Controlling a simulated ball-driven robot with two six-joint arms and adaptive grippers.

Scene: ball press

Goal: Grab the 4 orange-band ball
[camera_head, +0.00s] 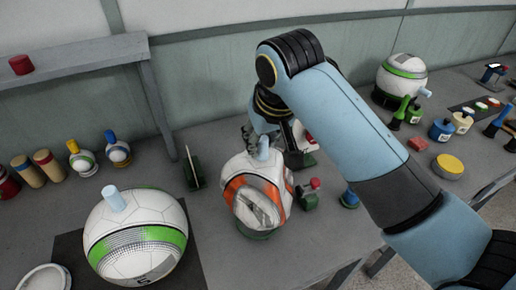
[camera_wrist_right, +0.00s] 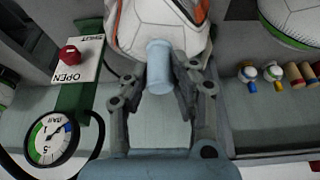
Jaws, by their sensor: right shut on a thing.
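The orange-band ball (camera_head: 247,222) is white with orange and grey bands and has a light-blue peg (camera_head: 263,149) on top. It sits mid-table over a green base (camera_head: 258,234). My right gripper (camera_head: 262,138) is at the peg, reaching in from behind the ball. In the right wrist view my right gripper (camera_wrist_right: 158,82) has its fingers shut on the light-blue peg (camera_wrist_right: 158,62), one on each side, with the ball (camera_wrist_right: 155,28) just beyond. The ball's underside is mostly hidden. My left gripper does not show.
A green-band ball (camera_head: 137,235) stands on a dark mat at left; another green-band ball (camera_head: 402,78) stands at back right. A red knob (camera_head: 315,184) is beside the orange-band ball. A gauge (camera_wrist_right: 50,138) and an OPEN-marked valve plate (camera_wrist_right: 77,58) show in the wrist view.

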